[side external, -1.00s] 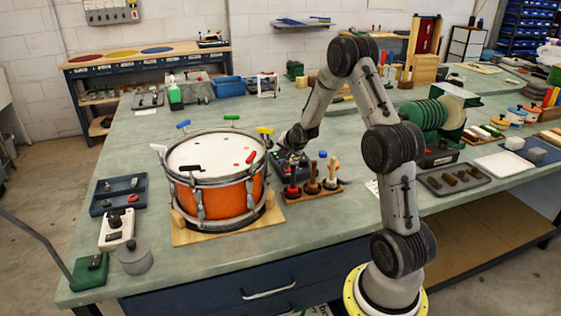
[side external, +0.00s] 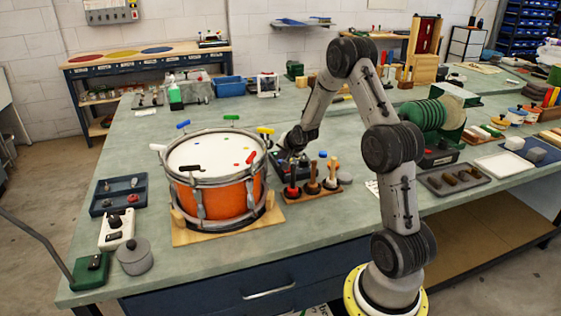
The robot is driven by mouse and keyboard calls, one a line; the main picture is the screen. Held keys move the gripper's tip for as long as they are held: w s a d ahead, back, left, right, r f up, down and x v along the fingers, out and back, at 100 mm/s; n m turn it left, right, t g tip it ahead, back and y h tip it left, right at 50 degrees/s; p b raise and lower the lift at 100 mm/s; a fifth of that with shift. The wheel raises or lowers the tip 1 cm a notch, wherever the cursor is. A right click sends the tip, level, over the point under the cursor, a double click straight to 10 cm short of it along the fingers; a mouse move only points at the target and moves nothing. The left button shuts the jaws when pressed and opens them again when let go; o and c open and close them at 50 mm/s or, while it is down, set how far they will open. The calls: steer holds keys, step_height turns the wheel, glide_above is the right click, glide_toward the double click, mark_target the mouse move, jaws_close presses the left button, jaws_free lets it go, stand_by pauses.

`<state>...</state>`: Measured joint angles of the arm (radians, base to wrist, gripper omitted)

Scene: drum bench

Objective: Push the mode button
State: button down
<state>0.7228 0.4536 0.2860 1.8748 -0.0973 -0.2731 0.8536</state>
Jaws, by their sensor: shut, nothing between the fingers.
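My gripper (side external: 283,149) is low over the bench, just right of and behind the orange drum (side external: 222,200). Its fingers are small and partly hidden, and they look shut and empty. Beside and below it is a dark control box (side external: 283,165) with small coloured buttons, including a blue one (side external: 294,154). The box is partly hidden by the gripper and the wooden tool stand. I cannot tell which button is the mode button, or whether the fingertips touch one.
The wooden stand (side external: 312,193) with several upright handled tools is close in front of the box. The drum on its wooden board (side external: 185,238) is close on the left. A white switch box (side external: 116,229) and grey pot (side external: 134,257) are at the front left. The bench behind the drum is mostly clear.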

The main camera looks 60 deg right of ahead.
steer(key=shift+f, duration=0.35)
stand_by(0.3)
steer(key=shift+r, duration=0.55)
steer(key=shift+r, duration=0.1)
steer(key=shift+r, duration=2.95)
